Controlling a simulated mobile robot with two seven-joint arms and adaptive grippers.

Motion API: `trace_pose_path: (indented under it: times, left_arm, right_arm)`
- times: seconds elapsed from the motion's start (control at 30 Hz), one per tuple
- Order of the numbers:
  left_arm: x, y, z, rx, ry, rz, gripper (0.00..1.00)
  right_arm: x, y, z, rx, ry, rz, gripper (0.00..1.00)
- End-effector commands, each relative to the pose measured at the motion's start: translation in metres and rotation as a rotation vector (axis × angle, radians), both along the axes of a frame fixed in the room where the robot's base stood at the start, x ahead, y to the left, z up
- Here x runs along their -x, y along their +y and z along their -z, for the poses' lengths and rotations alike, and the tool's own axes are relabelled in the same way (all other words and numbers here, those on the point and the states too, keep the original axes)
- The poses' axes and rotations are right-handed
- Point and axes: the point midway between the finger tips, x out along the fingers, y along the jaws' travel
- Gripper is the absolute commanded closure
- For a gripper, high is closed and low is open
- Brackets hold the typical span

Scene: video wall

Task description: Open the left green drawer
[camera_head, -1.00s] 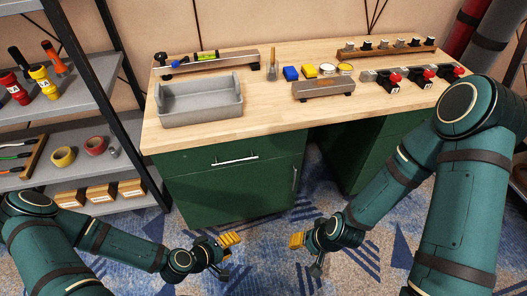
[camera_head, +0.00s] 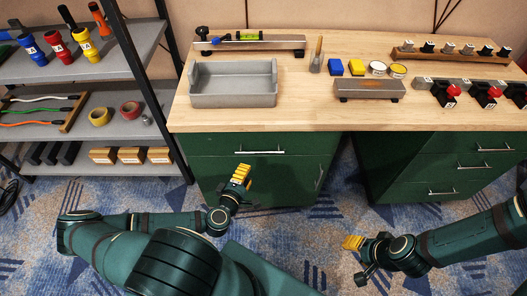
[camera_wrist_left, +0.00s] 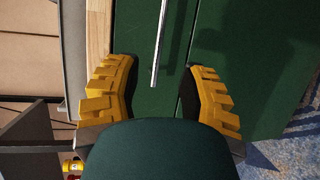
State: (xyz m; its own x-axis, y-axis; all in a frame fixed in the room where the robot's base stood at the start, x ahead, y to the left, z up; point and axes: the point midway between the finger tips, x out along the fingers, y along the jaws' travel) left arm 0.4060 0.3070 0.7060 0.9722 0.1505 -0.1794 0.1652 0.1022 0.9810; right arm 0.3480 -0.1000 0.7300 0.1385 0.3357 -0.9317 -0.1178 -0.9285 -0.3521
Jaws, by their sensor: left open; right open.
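The left green drawer (camera_head: 210,144) is the top drawer of the left cabinet under the wooden workbench, and its front looks flush. Its silver bar handle (camera_head: 256,152) runs horizontally in the head view. In the left wrist view the handle (camera_wrist_left: 160,42) runs upright from the top edge, with its end between the open yellow fingers. My left gripper (camera_head: 240,175) is open, just in front of and slightly below the handle. Contact cannot be told. My right gripper (camera_head: 357,246) is open and empty over the carpet, away from the cabinet.
Another green cabinet (camera_head: 400,170) with several drawers stands to the right. A grey tray (camera_head: 232,101) is on the workbench (camera_head: 300,118). A shelf rack (camera_head: 140,65) stands at left. Carpet (camera_head: 310,220) is clear in front.

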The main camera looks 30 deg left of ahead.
Motion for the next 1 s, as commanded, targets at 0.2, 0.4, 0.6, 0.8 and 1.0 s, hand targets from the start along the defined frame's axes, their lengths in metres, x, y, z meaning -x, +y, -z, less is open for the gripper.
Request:
trace_pose_path:
  times: [0.2,0.4,0.6,0.8,1.0]
  left_arm:
    - [-0.042,0.005,0.008,0.000,-0.002,0.003,0.59]
    - [-0.079,0.010,0.015,-0.001,-0.001,0.003,0.59]
    - [-0.105,0.014,0.020,0.001,0.001,0.003,0.59]
    - [-0.115,0.016,0.021,0.001,0.001,0.003,0.59]
    - [-0.115,0.016,0.021,0.001,0.002,0.003,0.59]
  right_arm:
    - [-0.001,0.000,0.005,0.000,-0.003,0.001,0.53]
    - [-0.002,0.000,0.009,0.001,-0.005,0.002,0.53]
    - [-0.003,0.000,0.013,0.001,-0.007,0.002,0.53]
    - [-0.003,-0.001,0.014,0.002,-0.008,0.002,0.53]
    - [-0.003,-0.001,0.013,0.002,-0.008,0.002,0.53]
